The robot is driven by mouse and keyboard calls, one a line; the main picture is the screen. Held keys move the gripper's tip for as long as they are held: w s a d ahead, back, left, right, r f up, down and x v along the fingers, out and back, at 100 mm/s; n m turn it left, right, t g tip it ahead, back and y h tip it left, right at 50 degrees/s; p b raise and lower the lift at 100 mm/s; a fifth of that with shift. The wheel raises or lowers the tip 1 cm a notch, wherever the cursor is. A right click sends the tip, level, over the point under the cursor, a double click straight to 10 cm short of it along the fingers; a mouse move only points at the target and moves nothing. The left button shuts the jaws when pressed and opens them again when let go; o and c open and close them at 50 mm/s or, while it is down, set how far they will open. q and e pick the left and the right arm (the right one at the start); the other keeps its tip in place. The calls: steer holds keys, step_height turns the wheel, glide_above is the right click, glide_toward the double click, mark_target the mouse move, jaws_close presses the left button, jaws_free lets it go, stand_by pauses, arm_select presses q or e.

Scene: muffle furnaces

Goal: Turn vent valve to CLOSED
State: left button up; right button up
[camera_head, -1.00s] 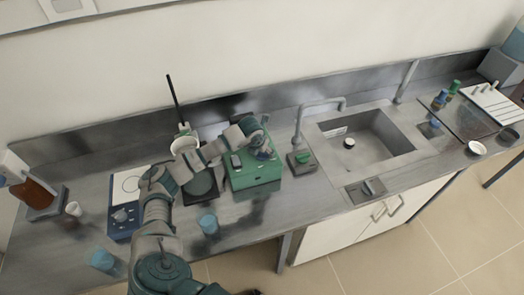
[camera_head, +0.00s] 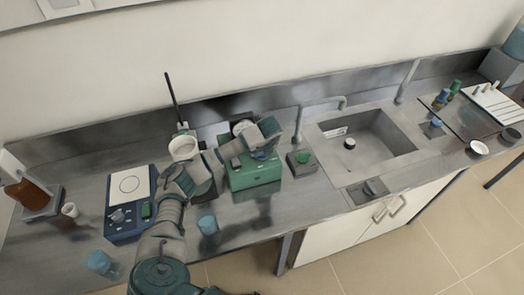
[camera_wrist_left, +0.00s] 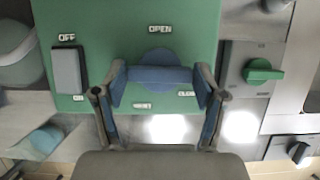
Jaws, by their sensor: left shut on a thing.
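The vent valve is a blue knob (camera_wrist_left: 160,82) with a bar grip on a green panel (camera_wrist_left: 110,28) in the left wrist view. The bar lies level across the picture. An OPEN label is above the knob; two smaller labels below it are hard to read. My left gripper (camera_wrist_left: 160,88) is shut on the knob, one finger at each end of the bar. In the head view the green box (camera_head: 256,177) stands mid-bench, with my left gripper (camera_head: 262,150) over its top. The hand hides most of the knob there. My right gripper is not in view.
A grey rocker switch (camera_wrist_left: 67,70) marked OFF and ON is left of the knob. A small unit with a green knob (camera_head: 302,158) stands right of the box, before the sink (camera_head: 385,150).

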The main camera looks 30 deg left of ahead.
arm_select(q)
steer(key=shift+s+f, duration=0.1)
steer(key=shift+f, duration=0.15)
stand_by(0.3)
steer(key=o, duration=0.9)
steer(key=shift+o, duration=1.2)
steer(key=shift+r, duration=0.1)
steer(key=shift+d+r, duration=0.15)
steer(key=shift+r, duration=0.4)
steer(key=v, duration=1)
steer(key=shift+d+r, duration=0.15)
steer(key=shift+r, duration=0.2)
